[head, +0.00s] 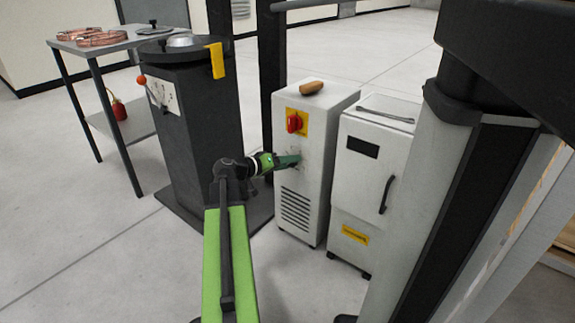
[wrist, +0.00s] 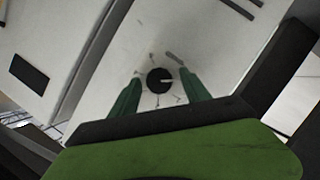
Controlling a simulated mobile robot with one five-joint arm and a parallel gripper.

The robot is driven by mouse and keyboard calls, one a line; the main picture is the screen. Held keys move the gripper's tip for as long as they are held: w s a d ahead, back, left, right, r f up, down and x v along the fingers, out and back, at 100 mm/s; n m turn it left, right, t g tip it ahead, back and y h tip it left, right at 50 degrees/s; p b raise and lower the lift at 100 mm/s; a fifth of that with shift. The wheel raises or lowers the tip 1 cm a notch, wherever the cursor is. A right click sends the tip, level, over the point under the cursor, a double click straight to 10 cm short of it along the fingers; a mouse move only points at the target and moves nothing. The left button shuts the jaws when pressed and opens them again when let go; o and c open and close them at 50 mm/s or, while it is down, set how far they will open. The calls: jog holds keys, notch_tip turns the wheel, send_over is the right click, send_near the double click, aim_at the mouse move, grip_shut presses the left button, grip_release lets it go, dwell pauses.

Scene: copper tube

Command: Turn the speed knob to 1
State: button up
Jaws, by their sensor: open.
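The speed knob (wrist: 160,81) is a round black knob with a pale pointer line, set on the front of a white cabinet (head: 320,178) with tick marks around it. In the wrist view the pointer line lies toward the right. My gripper (wrist: 164,90) is open, with one green finger on each side of the knob and gaps visible between them. I cannot tell whether the fingertips reach the knob's depth. In the head view my gripper (head: 297,159) is at the cabinet front and hides most of the knob. Any numbers on the dial are too small to read.
A red switch on a yellow plate (head: 294,122) sits above the knob, and vent slots (head: 295,209) lie below. A white unit with a handle (head: 372,165) stands close on the right. A dark pedestal with a red-tipped lever (head: 185,130) stands left.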

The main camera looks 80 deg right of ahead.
jog(key=shift+c, duration=0.4)
grip_shut()
jog(key=shift+r, duration=0.1)
jog(key=m+t+h+p, duration=0.1)
jog(key=m+t, duration=0.1)
jog(key=m, duration=0.1)
jog(key=m+t+p, duration=0.1)
jog(key=m+t, duration=0.1)
jog(key=m, duration=0.1)
jog(key=shift+s+a+m+h+p, duration=0.1)
jog(key=shift+m+h+p, duration=0.2)
jog(key=shift+h+p, duration=0.1)
dwell(0.4)
